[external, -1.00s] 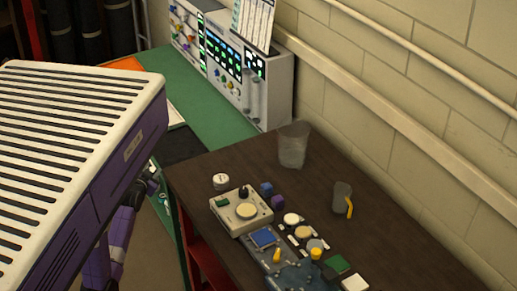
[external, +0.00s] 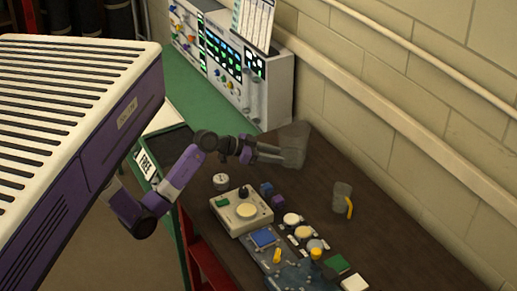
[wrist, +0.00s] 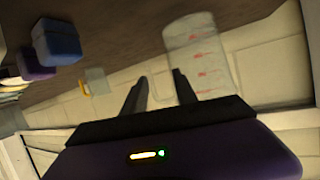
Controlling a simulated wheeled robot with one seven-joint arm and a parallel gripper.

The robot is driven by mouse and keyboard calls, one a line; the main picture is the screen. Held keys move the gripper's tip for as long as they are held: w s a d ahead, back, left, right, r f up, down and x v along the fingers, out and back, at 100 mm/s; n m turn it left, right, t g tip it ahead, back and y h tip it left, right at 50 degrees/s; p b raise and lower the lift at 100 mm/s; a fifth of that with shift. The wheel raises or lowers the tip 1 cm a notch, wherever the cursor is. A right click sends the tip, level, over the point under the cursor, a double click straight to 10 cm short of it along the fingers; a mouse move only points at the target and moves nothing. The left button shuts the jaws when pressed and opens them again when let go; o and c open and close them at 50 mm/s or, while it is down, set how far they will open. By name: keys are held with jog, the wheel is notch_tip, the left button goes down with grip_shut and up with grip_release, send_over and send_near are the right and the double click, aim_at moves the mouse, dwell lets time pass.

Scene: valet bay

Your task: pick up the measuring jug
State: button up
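The measuring jug (external: 295,143) is a clear, greyish container near the wall side of the dark brown table. In the wrist view the jug (wrist: 199,52) shows red graduation marks. My gripper (external: 274,154) is at the jug's left side in the external view.
A clear cup with a yellow handle (external: 342,197) stands right of the jug. A blue cube (external: 266,189), a purple cube (external: 278,202), a beige control box (external: 241,211) and a white round pot (external: 221,181) sit nearer. A grey instrument panel (external: 235,65) stands behind left.

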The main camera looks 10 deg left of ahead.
aim_at(299, 168)
jog(key=shift+s+d+r+m+g, duration=0.15)
jog(key=shift+s+d+m+g, duration=0.1)
jog(key=shift+d, duration=0.4)
jog(key=shift+s+d+r+m+g, duration=0.15)
jog(key=shift+s+d+g, duration=0.1)
jog(key=shift+d, duration=0.35)
jog(key=shift+p+x, duration=0.7)
jog(key=shift+x, duration=3)
grip_shut()
jog(key=shift+r, duration=0.1)
